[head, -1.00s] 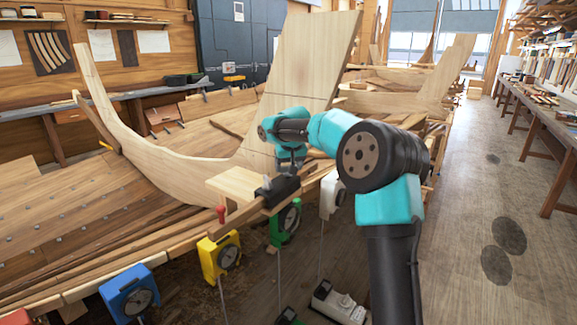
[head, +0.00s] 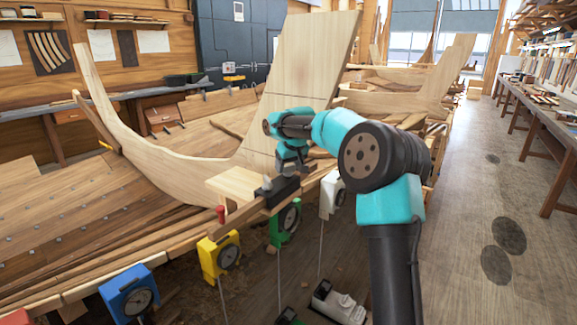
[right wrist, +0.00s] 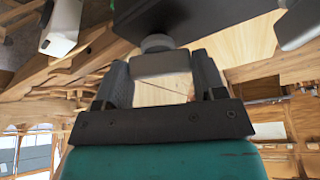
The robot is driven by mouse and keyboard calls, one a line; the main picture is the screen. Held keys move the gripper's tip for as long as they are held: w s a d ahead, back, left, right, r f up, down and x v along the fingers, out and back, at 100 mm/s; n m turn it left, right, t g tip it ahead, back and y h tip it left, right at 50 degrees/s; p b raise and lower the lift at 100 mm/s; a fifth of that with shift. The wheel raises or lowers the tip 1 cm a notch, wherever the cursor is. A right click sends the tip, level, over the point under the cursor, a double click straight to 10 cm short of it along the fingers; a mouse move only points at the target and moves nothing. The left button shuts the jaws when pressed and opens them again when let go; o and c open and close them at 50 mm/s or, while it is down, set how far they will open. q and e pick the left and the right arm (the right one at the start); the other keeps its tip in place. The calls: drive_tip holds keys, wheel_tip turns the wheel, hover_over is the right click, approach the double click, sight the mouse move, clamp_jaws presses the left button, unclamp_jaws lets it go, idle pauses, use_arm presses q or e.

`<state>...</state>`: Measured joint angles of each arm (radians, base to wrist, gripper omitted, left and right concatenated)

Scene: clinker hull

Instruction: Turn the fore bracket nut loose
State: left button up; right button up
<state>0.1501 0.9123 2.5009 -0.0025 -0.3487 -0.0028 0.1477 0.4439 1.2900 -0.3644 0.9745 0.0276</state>
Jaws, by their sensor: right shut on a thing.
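The black bracket (head: 284,192) sits on the hull's near edge, beside a pale wooden block. It also shows in the right wrist view (right wrist: 200,12). A grey lump (head: 265,187) stands on its left end. My right gripper (head: 284,173) points down over the bracket. In the right wrist view its two dark fingers (right wrist: 160,80) stand on either side of a grey nut (right wrist: 160,63) and are shut on it. The nut has a round collar against the bracket. In the head view the gripper hides the nut. My left gripper is not in view.
A pale curved stem piece (head: 150,165) and a tall wooden board (head: 312,75) rise from the hull behind the bracket. Blue (head: 130,293), yellow (head: 220,257), green (head: 286,222) and white gauges hang along the near edge.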

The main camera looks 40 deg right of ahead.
drive_tip(key=n+y, duration=0.1)
drive_tip(key=n, duration=0.2)
drive_tip(key=n+y, duration=0.1)
drive_tip(key=n, duration=0.2)
drive_tip(key=shift+d+n, duration=0.1)
drive_tip(key=shift+n, duration=0.2)
drive_tip(key=shift+y, duration=0.3)
drive_tip(key=shift+g, duration=0.3)
drive_tip(key=o, duration=0.9)
drive_tip(key=shift+r, duration=0.15)
drive_tip(key=v, duration=1.7)
drive_tip(key=shift+s, duration=0.15)
drive_tip(key=shift+c, duration=0.2)
